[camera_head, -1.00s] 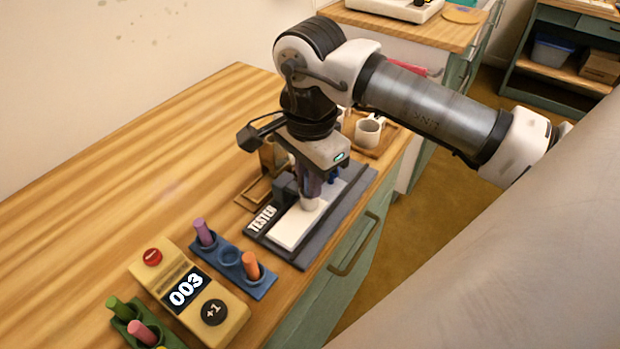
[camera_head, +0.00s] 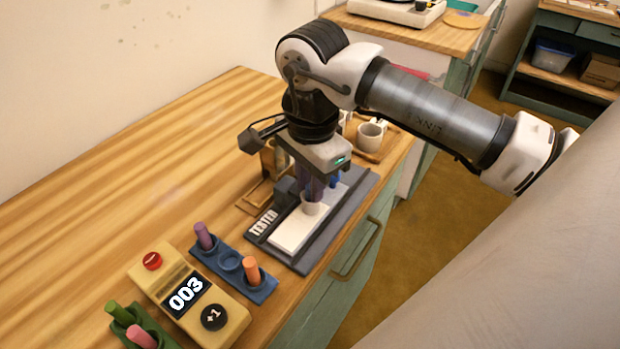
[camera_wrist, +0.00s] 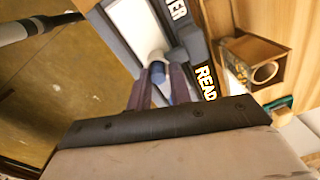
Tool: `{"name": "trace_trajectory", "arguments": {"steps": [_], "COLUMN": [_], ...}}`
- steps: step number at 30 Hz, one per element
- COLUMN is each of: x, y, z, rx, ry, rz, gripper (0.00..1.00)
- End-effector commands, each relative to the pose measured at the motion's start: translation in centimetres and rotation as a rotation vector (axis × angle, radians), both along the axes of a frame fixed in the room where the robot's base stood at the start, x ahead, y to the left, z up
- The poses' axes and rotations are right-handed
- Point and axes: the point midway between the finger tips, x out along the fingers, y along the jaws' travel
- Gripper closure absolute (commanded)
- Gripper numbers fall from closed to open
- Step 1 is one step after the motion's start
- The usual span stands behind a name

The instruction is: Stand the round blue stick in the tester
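The tester is a dark grey base (camera_head: 294,262) with a white plate and a TESTER label, at the table's right edge. A small white cup (camera_head: 312,208) stands on it. My gripper (camera_head: 314,193) is low over the tester, fingers pointing down just above or at the cup. In the wrist view my gripper's two purplish fingers (camera_wrist: 160,78) are apart. Blue (camera_wrist: 157,71) shows between their tips, apparently the round blue stick, with white beyond it. Some blue (camera_head: 335,181) also shows beside the fingers in the head view. The fingers hide its lower end, and contact is unclear.
A blue holder (camera_head: 209,259) carries a purple stick (camera_head: 204,236) and an orange stick (camera_head: 252,271), with an empty middle hole. A yellow counter (camera_head: 226,331) reads 003. A green holder with sticks is at front left. White mugs (camera_head: 370,134) stand behind. The left tabletop is clear.

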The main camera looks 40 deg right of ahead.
Motion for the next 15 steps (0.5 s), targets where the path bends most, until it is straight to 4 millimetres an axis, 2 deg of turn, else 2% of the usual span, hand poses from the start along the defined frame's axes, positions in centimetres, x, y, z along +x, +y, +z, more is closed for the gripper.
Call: {"name": "trace_trajectory", "arguments": {"steps": [1, 5, 15], "x": [-0.8, -0.8, -0.7], "y": [0.3, 0.3, 0.4], "z": [-1.3, 0.7, 9.4], "rx": [0.013, 0.010, -0.001], "ry": [0.040, 0.035, 0.003], "rz": [0.001, 0.002, 0.002], "gripper": [0.62, 0.60, 0.60]}}
